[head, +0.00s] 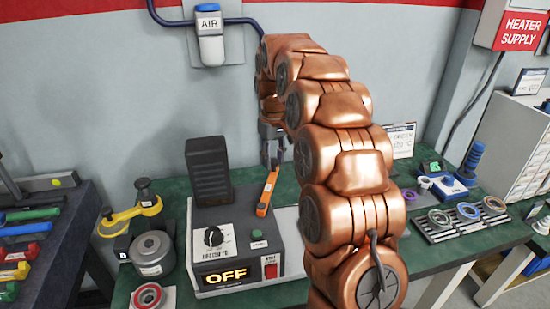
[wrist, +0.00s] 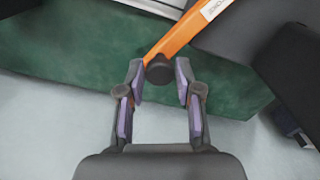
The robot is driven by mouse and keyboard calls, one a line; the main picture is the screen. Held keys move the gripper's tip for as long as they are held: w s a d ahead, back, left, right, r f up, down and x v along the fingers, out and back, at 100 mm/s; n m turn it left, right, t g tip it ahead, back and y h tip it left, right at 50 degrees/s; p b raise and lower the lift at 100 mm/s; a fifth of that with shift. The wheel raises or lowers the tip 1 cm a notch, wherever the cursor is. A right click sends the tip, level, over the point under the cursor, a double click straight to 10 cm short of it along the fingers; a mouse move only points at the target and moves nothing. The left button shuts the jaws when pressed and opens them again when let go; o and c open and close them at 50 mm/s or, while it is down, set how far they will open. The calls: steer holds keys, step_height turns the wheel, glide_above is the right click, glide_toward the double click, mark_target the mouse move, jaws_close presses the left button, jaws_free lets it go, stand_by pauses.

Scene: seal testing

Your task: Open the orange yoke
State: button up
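The orange yoke (head: 267,192) is a slim bar with a white label, beside the black block of the heater unit in the head view. Its upper end is at my gripper (head: 272,155). In the wrist view the yoke (wrist: 190,30) slants down from the upper right to a dark round knob (wrist: 158,70) at its end. The knob lies between the two fingertips of my gripper (wrist: 160,76). The fingers are apart, with narrow gaps seeming to show beside the knob. I cannot tell whether either finger touches it.
The heater unit (head: 238,238) shows OFF, with its black block (head: 209,170) standing behind the dial. A yellow tool (head: 130,213), grey ring (head: 152,251) and red bearing (head: 148,296) lie to its left. A seal rack (head: 462,219) is at right. The wall is close behind.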

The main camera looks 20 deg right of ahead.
steer(key=o, duration=0.3)
steer(key=shift+o, duration=0.2)
steer(key=shift+r, duration=0.1)
step_height(320, 180, up, 6)
steer(key=shift+r, duration=0.65)
stand_by(0.4)
